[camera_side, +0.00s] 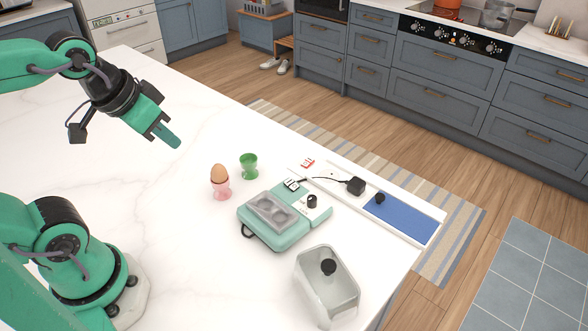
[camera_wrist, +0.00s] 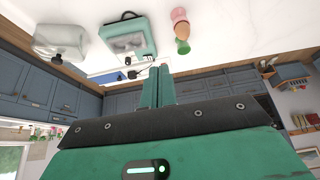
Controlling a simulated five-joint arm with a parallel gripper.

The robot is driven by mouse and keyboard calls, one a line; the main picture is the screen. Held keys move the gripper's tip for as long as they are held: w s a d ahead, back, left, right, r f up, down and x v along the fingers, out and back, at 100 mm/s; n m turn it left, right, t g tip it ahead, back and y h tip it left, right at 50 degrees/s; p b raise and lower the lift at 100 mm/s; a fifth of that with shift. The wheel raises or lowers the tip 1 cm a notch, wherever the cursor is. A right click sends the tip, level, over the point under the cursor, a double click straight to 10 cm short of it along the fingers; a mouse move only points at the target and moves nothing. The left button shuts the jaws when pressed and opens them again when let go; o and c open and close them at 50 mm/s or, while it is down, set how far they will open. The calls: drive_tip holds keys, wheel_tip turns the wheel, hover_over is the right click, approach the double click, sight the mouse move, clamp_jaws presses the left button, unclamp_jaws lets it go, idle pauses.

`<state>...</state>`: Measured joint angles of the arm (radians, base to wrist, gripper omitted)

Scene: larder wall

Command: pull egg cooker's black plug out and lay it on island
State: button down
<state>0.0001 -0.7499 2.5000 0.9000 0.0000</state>
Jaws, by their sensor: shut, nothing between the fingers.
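The mint-green egg cooker (camera_side: 285,217) sits on the white island (camera_side: 130,185). A thin dark cable runs from its far side to the black plug (camera_side: 356,185), which sits on a white strip (camera_side: 335,183) along the island's far edge. Whether the plug is seated in a socket is too small to tell. In the wrist view the cooker (camera_wrist: 128,40) is at the top and the dark plug (camera_wrist: 132,74) lies beyond it. My gripper (camera_side: 172,139) is shut and empty, raised above the island, well left of the plug. Its fingers also show in the wrist view (camera_wrist: 158,88).
A blue panel (camera_side: 402,218) with a black knob (camera_side: 379,198) beside it lies right of the plug. A clear lid (camera_side: 325,285) stands in front. An egg (camera_side: 219,173) in a pink cup (camera_side: 221,191) and a green cup (camera_side: 248,165) stand left. The island's left is clear.

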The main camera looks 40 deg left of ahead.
drive_tip(key=c, duration=2.2)
unclamp_jaws()
drive_tip(key=c, duration=1.1)
unclamp_jaws()
drive_tip(key=shift+w+r, duration=0.15)
drive_tip(key=shift+w, duration=0.05)
drive_tip(key=shift+o, duration=0.9)
drive_tip(key=shift+w+d+r, duration=0.1)
drive_tip(key=shift+w, duration=0.1)
drive_tip(key=w+d+r+g, duration=0.15)
drive_tip(key=w+d, duration=0.25)
drive_tip(key=w, duration=0.6)
drive_tip(key=w+d+g, duration=0.2)
drive_tip(key=w+d, duration=0.1)
drive_tip(key=w, duration=0.8)
drive_tip(key=shift+w+d+f+g, duration=0.35)
drive_tip(key=shift+w+d+f, duration=1.75)
drive_tip(key=shift+f, duration=0.7)
drive_tip(key=shift+w+d+f+g, duration=0.35)
drive_tip(key=shift+w+d+f, duration=1.3)
drive_tip(key=shift+w+f, duration=1.05)
drive_tip(key=shift+w+d+f+g, duration=0.35)
drive_tip(key=shift+w+d+f, duration=1.65)
drive_tip(key=shift+f, duration=0.95)
